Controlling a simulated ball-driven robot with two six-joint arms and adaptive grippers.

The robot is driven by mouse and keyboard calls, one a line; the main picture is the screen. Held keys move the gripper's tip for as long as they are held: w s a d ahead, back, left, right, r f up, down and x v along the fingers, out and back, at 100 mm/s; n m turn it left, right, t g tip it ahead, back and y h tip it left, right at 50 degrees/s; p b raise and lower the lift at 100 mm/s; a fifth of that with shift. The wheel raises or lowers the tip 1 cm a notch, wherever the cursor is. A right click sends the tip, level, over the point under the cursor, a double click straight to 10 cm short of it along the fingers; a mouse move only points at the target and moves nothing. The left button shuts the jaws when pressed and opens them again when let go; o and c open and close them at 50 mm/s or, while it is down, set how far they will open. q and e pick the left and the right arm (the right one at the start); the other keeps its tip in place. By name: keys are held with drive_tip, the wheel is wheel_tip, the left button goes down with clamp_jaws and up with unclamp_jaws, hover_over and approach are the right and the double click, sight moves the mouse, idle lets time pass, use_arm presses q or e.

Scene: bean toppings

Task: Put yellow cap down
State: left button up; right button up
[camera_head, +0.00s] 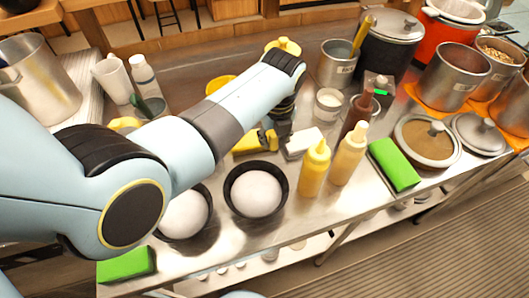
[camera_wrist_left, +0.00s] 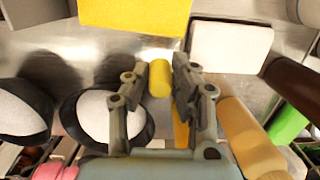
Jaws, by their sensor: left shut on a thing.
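My left gripper (camera_head: 280,140) reaches over the steel counter from the left. It is shut on the small yellow cap (camera_wrist_left: 160,78), which shows between its fingertips in the left wrist view. In the head view the cap is hard to tell from the yellow block (camera_head: 247,143) beside the gripper. The gripper is between that block and a white block (camera_head: 302,143), behind two dark bowls with white contents. I cannot tell whether the cap touches the counter. My right gripper is not in view.
A yellow bottle (camera_head: 314,168) and a tan bottle (camera_head: 348,154) stand close to the right of the gripper. The nearer dark bowl (camera_head: 257,218) is in front. A green block (camera_head: 395,165), pots and lids fill the right side.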

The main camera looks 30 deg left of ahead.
sight(263, 156)
use_arm(q)
drive_tip(key=shift+s+a+f, duration=0.45)
drive_tip(key=shift+s+f, duration=0.1)
drive_tip(key=shift+f, duration=0.05)
drive_tip(key=shift+s+a+f+b, duration=0.3)
drive_tip(key=shift+s, duration=0.1)
wheel_tip(263, 156, down, 4)
drive_tip(key=b, duration=0.5)
drive_tip(key=shift+s+f, duration=0.1)
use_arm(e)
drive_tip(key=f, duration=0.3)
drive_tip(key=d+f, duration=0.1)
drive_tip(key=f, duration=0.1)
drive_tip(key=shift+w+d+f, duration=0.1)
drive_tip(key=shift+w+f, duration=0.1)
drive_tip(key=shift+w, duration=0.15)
use_arm(q)
drive_tip(key=shift+r, duration=0.2)
drive_tip(key=shift+o, duration=1.1)
drive_tip(key=shift+f, duration=0.15)
drive_tip(key=o, duration=0.5)
drive_tip(key=shift+c, duration=0.2)
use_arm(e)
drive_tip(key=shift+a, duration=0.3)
